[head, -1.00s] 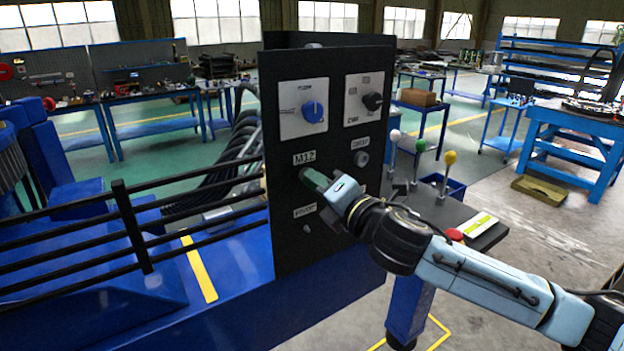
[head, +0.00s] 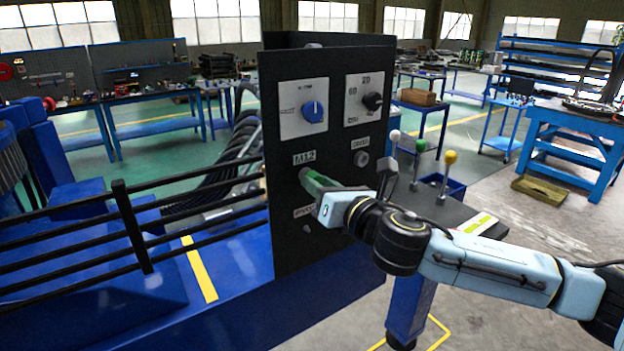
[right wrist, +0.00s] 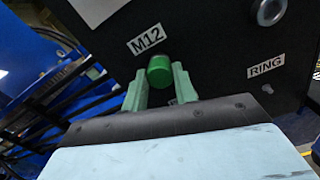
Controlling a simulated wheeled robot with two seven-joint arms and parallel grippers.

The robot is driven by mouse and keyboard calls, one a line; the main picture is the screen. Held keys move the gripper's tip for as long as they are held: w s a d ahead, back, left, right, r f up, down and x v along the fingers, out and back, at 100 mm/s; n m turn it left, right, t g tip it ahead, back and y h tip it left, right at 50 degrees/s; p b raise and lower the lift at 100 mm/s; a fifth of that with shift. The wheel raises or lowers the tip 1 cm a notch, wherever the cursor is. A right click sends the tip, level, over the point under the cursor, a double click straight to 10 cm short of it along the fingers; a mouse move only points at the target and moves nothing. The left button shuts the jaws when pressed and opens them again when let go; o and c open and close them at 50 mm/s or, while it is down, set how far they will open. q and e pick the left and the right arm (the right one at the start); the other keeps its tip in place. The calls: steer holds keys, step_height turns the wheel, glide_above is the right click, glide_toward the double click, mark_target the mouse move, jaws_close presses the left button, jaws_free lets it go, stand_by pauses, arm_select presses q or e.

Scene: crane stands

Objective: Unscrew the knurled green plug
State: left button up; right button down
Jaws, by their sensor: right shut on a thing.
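The knurled green plug (right wrist: 159,69) sits at the black panel just below the M12 label, seen in the right wrist view. My right gripper (right wrist: 160,82) is shut on it, with one pale green finger on each side of the plug. In the head view the right gripper (head: 314,182) reaches the panel from the right, and its fingers mostly hide the plug. I cannot tell how far the plug stands out of its hole. My left gripper is not in view.
The black panel (head: 285,245) also carries a blue knob (head: 313,111), a black knob (head: 373,101) and a grey round fitting (head: 361,158). Levers with white, green and yellow (head: 450,157) balls stand right of the panel. Black rails (head: 130,226) run along the left.

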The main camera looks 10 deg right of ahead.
steer(key=shift+f, duration=0.15)
steer(key=n, duration=0.5)
steer(key=n, duration=0.5)
steer(key=shift+s, duration=0.1)
steer(key=c, duration=1)
jaws_free()
steer(key=shift+c, duration=0.2)
